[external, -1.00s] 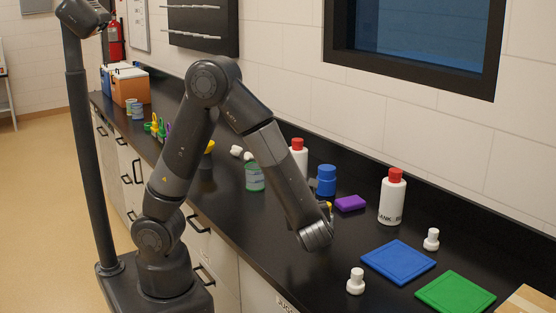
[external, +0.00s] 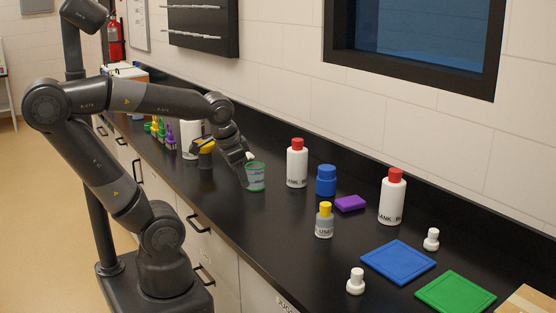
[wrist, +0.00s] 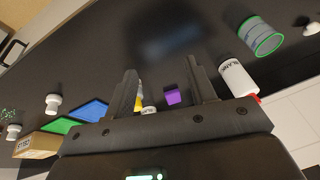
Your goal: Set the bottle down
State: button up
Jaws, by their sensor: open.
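The small bottle with a yellow cap and grey label (external: 324,221) stands upright on the black counter in the external view. In the wrist view the bottle (wrist: 139,98) is partly hidden behind one finger. My gripper (external: 243,172) is well to the left of it in the external view, above the counter by the green-rimmed cup (external: 256,177). Its fingers (wrist: 161,74) are apart in the wrist view, with nothing held between them.
White red-capped bottles (external: 297,164) (external: 392,200), a blue jar (external: 326,182) and a purple block (external: 350,203) stand behind the small bottle. Blue (external: 398,262) and green (external: 455,293) mats and white stoppers (external: 356,282) lie to the right. The counter left of the small bottle is clear.

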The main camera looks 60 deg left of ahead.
jog(key=shift+s+a+r+n+t+h, duration=0.15)
jog(key=shift+r+n+t+h, duration=0.1)
jog(key=shift+r+n+t, duration=0.3)
jog(key=shift+s+d+r+n+t+h, duration=0.1)
jog(key=shift+r+n+t+h, duration=0.2)
jog(key=shift+r+n, duration=0.3)
